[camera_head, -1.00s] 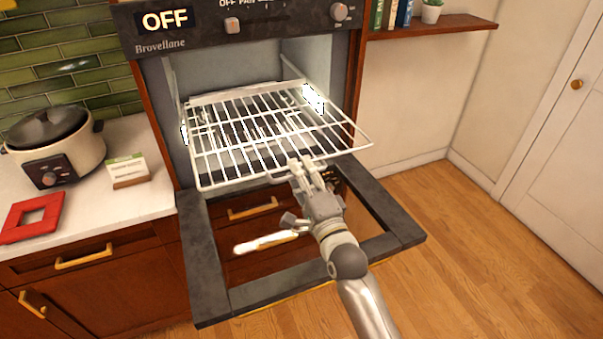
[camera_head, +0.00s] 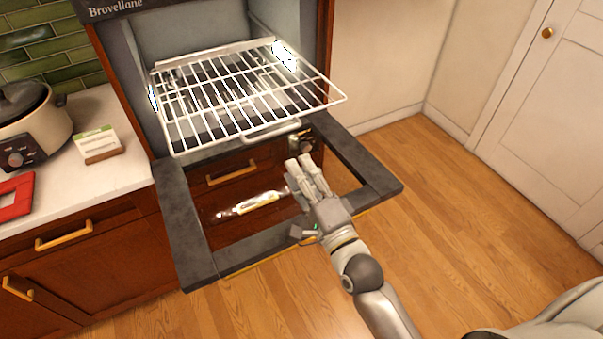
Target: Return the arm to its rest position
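My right gripper (camera_head: 303,170) is in front of the oven, above the lowered oven door (camera_head: 180,235). Its fingers point up and away, close together, and nothing shows between them; I cannot tell whether they are fully shut. The white wire rack (camera_head: 240,95) sticks out of the oven opening, and the gripper is apart from its front handle. My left gripper is not in view.
A counter (camera_head: 115,185) on the left holds a slow cooker (camera_head: 45,125), a small card stand (camera_head: 98,146) and a red square (camera_head: 14,200). Open wooden floor (camera_head: 470,225) lies to the right. A white door (camera_head: 555,120) stands at the far right.

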